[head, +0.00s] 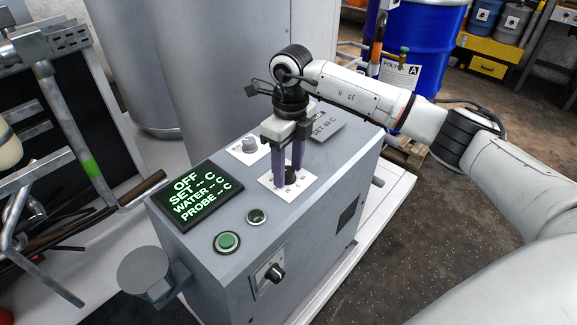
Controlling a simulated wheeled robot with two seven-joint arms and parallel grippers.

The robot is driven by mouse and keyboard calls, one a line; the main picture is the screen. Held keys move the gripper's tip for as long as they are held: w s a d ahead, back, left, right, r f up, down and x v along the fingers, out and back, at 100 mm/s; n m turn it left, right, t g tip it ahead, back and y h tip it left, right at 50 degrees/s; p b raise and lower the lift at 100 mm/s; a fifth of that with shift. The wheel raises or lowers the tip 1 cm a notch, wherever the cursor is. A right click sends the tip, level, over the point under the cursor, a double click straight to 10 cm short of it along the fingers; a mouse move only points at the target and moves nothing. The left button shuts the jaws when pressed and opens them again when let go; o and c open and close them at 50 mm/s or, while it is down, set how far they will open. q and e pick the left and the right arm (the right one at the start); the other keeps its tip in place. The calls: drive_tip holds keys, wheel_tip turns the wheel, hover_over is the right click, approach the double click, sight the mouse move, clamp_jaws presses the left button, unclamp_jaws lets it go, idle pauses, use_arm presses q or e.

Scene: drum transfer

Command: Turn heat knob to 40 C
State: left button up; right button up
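The grey control box stands in the middle of the head view. A dark knob (291,178) sits on a white dial plate (267,181) on its top; the plate's small marks are too small to read. My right gripper (288,173) points down over this plate, its two purple fingers around the knob. Whether they press on it I cannot tell. The display (199,194) shows green text: OFF, SET -- C, WATER -- C, PROBE -- C. A tag behind the gripper (325,125) reads SET 40 C. My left gripper is not in view.
A green button (227,242) and a small dark round fitting (257,216) sit on the box top. A black switch (274,273) is on its front. A pale knob (249,145) sits behind the display. A blue drum (425,50) stands behind; metal frames fill the left.

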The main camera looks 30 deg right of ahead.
sight(290, 169)
wheel_tip(290, 169, up, 10)
drive_tip(key=shift+d+r+b, duration=0.15)
drive_tip(key=shift+d+b, duration=0.05)
drive_tip(key=shift+b, duration=0.25)
idle(0.7)
